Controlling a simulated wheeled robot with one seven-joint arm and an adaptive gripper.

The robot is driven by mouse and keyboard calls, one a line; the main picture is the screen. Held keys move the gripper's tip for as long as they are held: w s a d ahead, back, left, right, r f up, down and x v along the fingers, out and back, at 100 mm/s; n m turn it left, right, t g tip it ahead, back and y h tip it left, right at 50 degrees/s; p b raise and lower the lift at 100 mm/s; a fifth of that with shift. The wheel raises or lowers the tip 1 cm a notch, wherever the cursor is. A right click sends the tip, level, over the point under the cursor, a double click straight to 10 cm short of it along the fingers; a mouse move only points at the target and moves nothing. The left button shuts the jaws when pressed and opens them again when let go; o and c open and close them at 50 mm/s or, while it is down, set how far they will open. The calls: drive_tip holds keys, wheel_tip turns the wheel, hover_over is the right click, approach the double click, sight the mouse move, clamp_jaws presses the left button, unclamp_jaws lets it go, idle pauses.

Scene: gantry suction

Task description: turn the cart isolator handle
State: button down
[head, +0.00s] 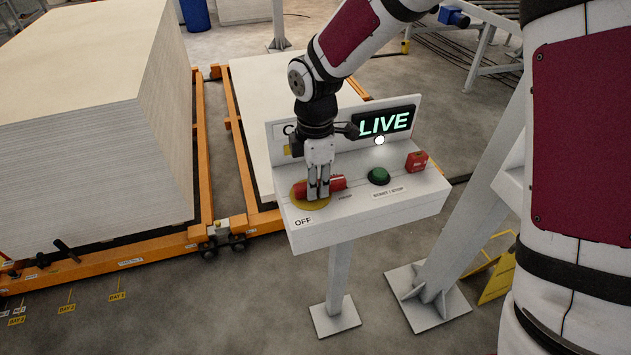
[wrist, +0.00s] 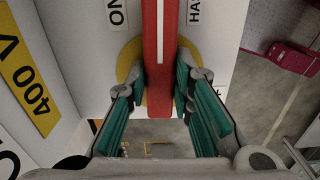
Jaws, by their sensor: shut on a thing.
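The isolator handle (head: 334,183) is a red bar over a yellow round plate (head: 299,201) on the left part of a white control box (head: 330,227). In the head view it lies roughly sideways, with OFF lettered at the box's front left corner. My gripper (head: 318,195) points down onto the handle. In the wrist view the red handle (wrist: 159,40) runs up the picture between the green finger pads of my gripper (wrist: 170,95), which are shut on it. The fingers hide part of the handle and plate. A sign (head: 386,122) behind reads LIVE in green.
The box's upright back panel stands close behind my gripper. Left are orange cart rails (head: 206,150) and a tall pale board stack (head: 90,130).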

drive_tip(key=shift+w+n, duration=0.1)
drive_tip(key=shift+n, duration=0.2)
drive_tip(key=c, duration=1.4)
unclamp_jaws()
drive_tip(key=shift+r, duration=0.1)
wheel_tip(320, 180, up, 12)
